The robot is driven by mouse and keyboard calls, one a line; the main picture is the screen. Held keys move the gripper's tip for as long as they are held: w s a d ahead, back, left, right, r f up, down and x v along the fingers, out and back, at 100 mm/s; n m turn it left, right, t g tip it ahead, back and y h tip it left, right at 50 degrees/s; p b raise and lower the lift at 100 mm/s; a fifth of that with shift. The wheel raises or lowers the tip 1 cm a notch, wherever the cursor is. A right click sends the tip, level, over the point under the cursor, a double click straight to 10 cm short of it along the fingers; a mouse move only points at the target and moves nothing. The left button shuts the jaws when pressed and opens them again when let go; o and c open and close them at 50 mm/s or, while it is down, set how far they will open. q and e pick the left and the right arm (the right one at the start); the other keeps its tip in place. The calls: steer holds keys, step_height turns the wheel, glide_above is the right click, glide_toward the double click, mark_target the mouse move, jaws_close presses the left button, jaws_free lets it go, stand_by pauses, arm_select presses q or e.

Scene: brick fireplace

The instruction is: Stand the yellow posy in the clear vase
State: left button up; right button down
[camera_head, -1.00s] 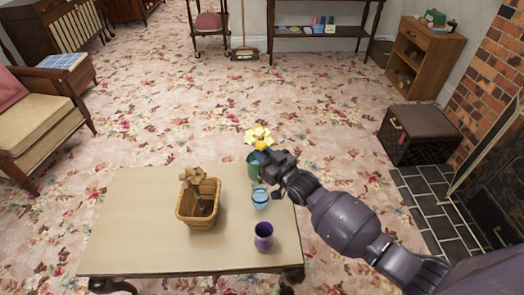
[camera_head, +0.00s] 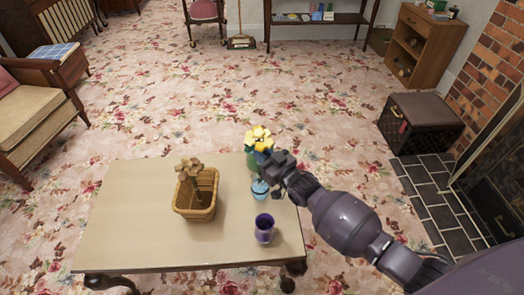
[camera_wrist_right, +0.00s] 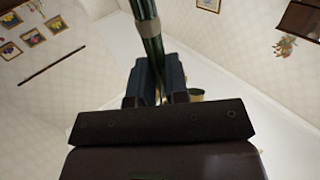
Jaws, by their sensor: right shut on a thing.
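The yellow posy (camera_head: 258,138) is in my right gripper (camera_head: 268,161), above the far right edge of the table. In the right wrist view its green stems (camera_wrist_right: 148,30), with a tan band, run between the gripper's fingers (camera_wrist_right: 159,82). A pale blue see-through vessel (camera_head: 260,191), probably the clear vase, stands on the table just below my right gripper. The gripper partly covers it. A green vessel (camera_head: 251,161) is partly hidden behind the posy. The posy's lower stem ends are hidden in the head view. My left gripper is out of view.
A wicker basket (camera_head: 207,207) with a dried brown flower stands mid-table. A purple cup (camera_head: 264,229) stands near the table's front right. The left part of the table (camera_head: 125,215) is bare. A dark chest (camera_head: 425,125) stands on the floor at right.

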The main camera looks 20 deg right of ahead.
mark_target(260, 187)
step_height(260, 187, down, 6)
steer(key=b, duration=0.3)
steer(key=shift+f, duration=0.2)
stand_by(0.6)
stand_by(0.4)
steer(key=c, duration=1)
jaws_free()
steer(key=shift+c, duration=0.2)
steer(key=shift+s, duration=0.1)
